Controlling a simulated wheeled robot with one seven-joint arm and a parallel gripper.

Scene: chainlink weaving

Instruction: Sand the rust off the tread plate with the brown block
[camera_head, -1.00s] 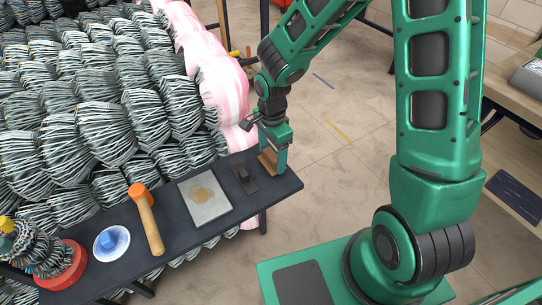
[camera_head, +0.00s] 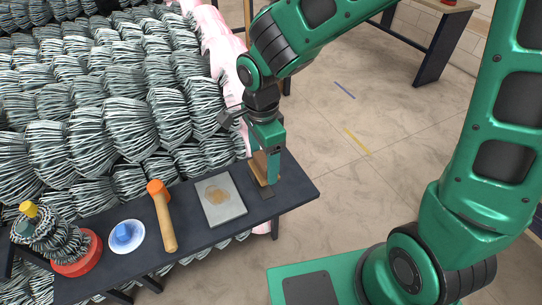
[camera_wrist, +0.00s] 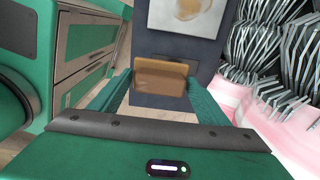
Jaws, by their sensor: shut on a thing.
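The tread plate (camera_head: 223,203) is a light grey square lying flat on the dark bench, with a tan rust patch (camera_head: 216,194) in its middle. In the wrist view, the plate (camera_wrist: 160,14) and part of the rust lie beyond my fingers. My gripper (camera_head: 264,171) is shut on the brown block (camera_head: 258,166), to the right of the plate and apart from it. In the wrist view the block (camera_wrist: 161,78) sits between the fingertips. Whether its underside touches the bench is unclear.
A small dark flat piece (camera_head: 268,193) lies by the gripper on the bench (camera_head: 292,190). Left of the plate are an orange-headed mallet (camera_head: 164,218), a white dish with a blue thing (camera_head: 126,236), and a red-based spool (camera_head: 78,257). Wire bundles (camera_head: 110,130) stand behind.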

